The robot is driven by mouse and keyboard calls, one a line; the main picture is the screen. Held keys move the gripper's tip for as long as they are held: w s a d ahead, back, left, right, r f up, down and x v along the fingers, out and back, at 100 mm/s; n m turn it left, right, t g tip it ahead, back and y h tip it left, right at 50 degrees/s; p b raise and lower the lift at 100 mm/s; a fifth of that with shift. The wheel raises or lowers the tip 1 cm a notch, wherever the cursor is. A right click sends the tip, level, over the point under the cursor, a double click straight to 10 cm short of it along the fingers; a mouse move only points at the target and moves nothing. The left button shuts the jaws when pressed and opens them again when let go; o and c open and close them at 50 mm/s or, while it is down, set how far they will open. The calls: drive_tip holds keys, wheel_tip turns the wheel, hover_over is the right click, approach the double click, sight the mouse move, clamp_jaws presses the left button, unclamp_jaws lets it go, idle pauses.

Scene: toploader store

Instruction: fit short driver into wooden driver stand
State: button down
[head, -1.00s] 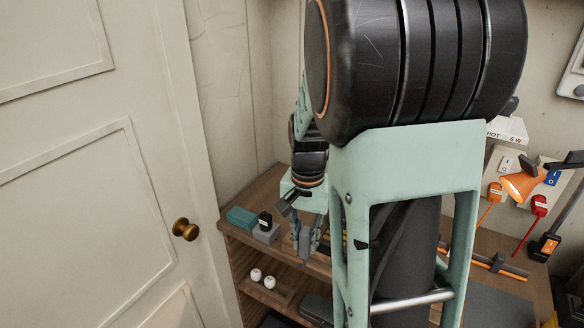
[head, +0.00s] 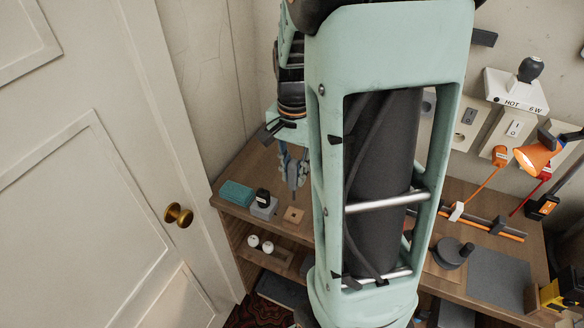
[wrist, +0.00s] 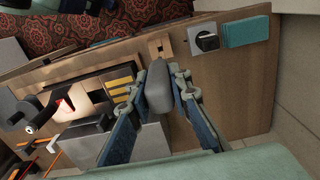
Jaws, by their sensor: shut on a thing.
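My gripper (wrist: 158,80) is shut on the grey, rounded handle of the short driver (wrist: 158,95) in the wrist view. The driver's shaft and tip are mostly hidden behind the handle. In the head view my gripper (head: 293,183) points down above the workbench, and the driver is hard to tell from the fingers. The wooden driver stand (head: 293,215) is a small light block with a dark hole, just below the fingertips. In the wrist view the stand (wrist: 155,38) lies just beyond the handle, near the bench's front edge. I cannot tell whether driver and stand touch.
A grey block with a black knob (head: 263,207) and a teal box (head: 236,193) sit left of the stand. Two white balls (head: 260,245) lie on the lower shelf. An orange lamp (head: 538,157) and a black round piece (head: 453,252) are right. A door (head: 95,170) stands left.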

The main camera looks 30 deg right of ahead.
sight(294, 197)
drive_tip(key=shift+f+b, duration=2.2)
drive_tip(key=shift+f, duration=0.75)
drive_tip(key=shift+f+b, duration=0.35)
drive_tip(key=shift+f, duration=0.2)
drive_tip(key=shift+f+b, duration=0.7)
drive_tip(key=shift+f, duration=0.2)
drive_tip(key=shift+f, duration=0.2)
idle(0.3)
drive_tip(key=shift+f+b, duration=0.6)
drive_tip(key=shift+f, duration=0.05)
drive_tip(key=c, duration=1.7)
unclamp_jaws()
